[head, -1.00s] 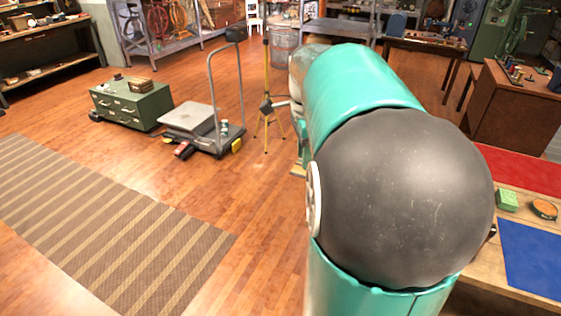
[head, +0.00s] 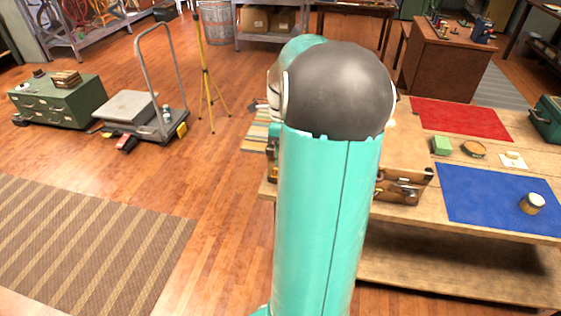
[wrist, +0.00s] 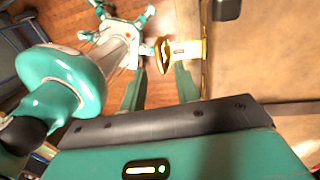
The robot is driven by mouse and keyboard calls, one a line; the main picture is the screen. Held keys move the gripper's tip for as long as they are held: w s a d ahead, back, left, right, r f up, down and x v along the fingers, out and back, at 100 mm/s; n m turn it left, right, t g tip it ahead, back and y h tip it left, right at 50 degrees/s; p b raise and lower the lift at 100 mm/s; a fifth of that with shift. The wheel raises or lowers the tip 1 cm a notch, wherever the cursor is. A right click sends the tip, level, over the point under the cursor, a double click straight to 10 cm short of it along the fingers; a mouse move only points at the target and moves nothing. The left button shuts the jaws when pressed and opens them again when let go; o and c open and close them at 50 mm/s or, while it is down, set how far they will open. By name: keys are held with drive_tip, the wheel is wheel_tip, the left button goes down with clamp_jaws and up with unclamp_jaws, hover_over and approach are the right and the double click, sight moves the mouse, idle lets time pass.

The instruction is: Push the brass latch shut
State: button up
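A brass latch (wrist: 164,55) with a rounded tab and a flat plate shows in the wrist view, on the left edge of a tan case (wrist: 262,50). The tab sticks out to the left of the case edge. My gripper (wrist: 160,75) has its two teal fingers apart, with floor showing between them. The fingertips lie just short of the latch in the picture; I cannot tell whether they touch it. In the head view the brown case (head: 405,191) stands on the wooden bench, partly hidden by my arm. The gripper and this latch cannot be made out there.
A tripod (head: 207,85) and a platform cart (head: 135,105) stand left.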

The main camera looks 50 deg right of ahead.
drive_tip(key=shift+s+a+f, duration=0.1)
drive_tip(key=shift+a+f, duration=0.05)
drive_tip(key=shift+f, duration=0.65)
drive_tip(key=shift+a+f, duration=0.1)
drive_tip(key=shift+f, duration=0.7)
clamp_jaws()
